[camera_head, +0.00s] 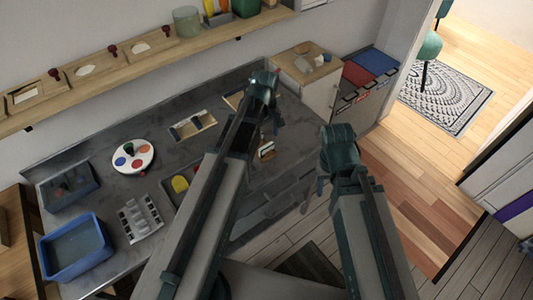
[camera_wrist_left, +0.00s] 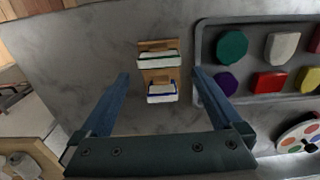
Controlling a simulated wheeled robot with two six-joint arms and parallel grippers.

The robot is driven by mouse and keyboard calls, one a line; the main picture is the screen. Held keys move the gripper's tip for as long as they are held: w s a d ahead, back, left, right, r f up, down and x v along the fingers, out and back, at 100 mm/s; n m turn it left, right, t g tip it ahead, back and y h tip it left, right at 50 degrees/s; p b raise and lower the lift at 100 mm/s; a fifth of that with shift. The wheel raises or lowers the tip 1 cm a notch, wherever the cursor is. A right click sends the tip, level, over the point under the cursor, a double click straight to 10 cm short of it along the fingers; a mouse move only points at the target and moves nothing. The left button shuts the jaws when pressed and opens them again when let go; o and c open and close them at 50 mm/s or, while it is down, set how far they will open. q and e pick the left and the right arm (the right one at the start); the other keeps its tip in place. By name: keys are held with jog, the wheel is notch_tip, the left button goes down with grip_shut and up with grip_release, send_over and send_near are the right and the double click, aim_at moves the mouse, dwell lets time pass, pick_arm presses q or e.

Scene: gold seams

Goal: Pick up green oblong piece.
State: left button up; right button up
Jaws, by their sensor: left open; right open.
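In the left wrist view, a rounded green piece (camera_wrist_left: 231,46) lies in the upper left of a grey tray (camera_wrist_left: 203,62), beside a white piece (camera_wrist_left: 283,46). A blue piece (camera_wrist_left: 228,82) and a red piece (camera_wrist_left: 270,82) lie below them. My left gripper (camera_wrist_left: 160,74) is open and empty, with the green piece to the right of its fingers. In the head view my left gripper (camera_head: 264,92) is above the counter, and its arm hides the green piece. My right gripper (camera_head: 322,168) is open and empty at the counter's right front.
A wooden holder with two white blocks (camera_wrist_left: 160,92) shows between my left fingers. A paint palette (camera_head: 133,156), a blue bin (camera_head: 76,249) and a grey rack (camera_head: 140,218) stand on the left of the counter (camera_head: 105,190). A wooden shelf (camera_head: 140,62) runs along the wall.

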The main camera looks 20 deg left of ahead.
aim_at(266, 146)
pick_arm(q)
jog(key=f+b, duration=0.5)
jog(key=shift+s+d+f, duration=0.15)
jog(key=shift+s+d, duration=0.05)
jog(key=shift+d, duration=0.1)
jog(key=shift+c, duration=0.3)
jog(key=c, duration=1.3)
jog(key=shift+r, duration=0.25)
